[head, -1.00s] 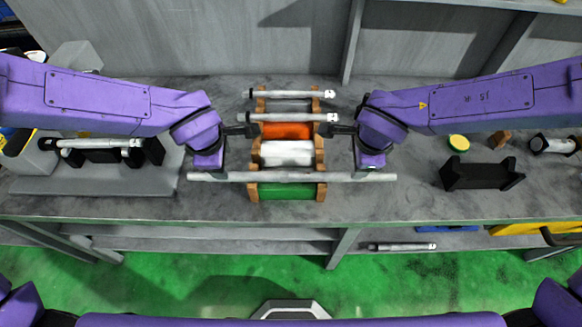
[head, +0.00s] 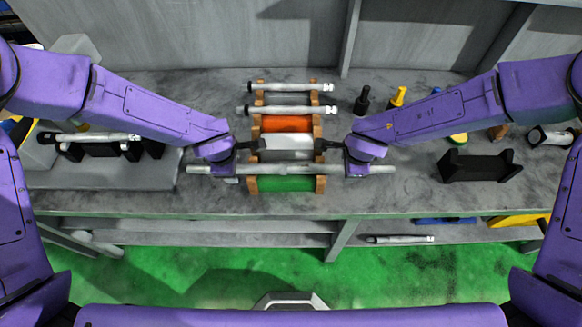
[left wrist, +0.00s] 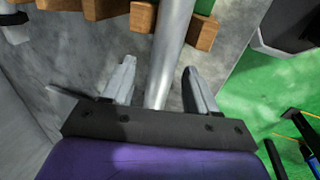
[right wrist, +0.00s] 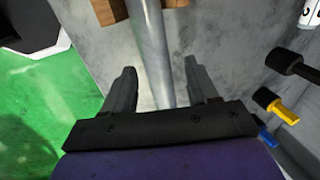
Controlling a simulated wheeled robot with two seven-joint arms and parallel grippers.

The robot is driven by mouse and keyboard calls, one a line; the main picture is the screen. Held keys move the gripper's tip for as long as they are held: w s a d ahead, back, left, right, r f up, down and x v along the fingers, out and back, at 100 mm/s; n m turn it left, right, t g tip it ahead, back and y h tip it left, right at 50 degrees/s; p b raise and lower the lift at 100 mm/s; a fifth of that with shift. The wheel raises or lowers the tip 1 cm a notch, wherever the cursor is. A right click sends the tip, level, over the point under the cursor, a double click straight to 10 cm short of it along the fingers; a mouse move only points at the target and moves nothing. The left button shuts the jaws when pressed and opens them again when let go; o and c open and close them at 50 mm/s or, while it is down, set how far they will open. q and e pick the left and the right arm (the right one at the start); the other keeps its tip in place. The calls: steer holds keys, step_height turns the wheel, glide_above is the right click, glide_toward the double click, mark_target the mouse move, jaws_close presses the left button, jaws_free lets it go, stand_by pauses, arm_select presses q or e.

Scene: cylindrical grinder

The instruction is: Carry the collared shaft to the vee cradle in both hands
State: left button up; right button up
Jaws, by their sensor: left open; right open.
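A wooden rack (head: 254,186) in the middle of the bench bears several shafts. The front one, a long grey shaft (head: 215,170), lies crosswise and overhangs both sides; I cannot make out a collar on it. Two shorter shafts with dark and banded ends, a rear shaft (head: 290,87) and a middle shaft (head: 285,111), lie behind it. My left gripper (head: 256,145) and right gripper (head: 326,144) are open near the rack's sides. In both wrist views, the grey shaft (left wrist: 170,50) (right wrist: 150,50) runs between the open fingers, ungripped. A black vee cradle (head: 480,167) stands empty at right.
At left, another shaft (head: 90,137) rests on black supports on a grey base (head: 100,176). Black (head: 363,100) and yellow-topped (head: 398,97) items stand behind my right arm. A shaft (head: 400,239) lies on the lower shelf. Bench is clear between rack and cradle.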

arm_select(q)
steer(key=shift+s, duration=0.1)
jaws_close()
arm_select(e)
steer(key=shift+s, duration=0.1)
jaws_close()
stand_by(0.9)
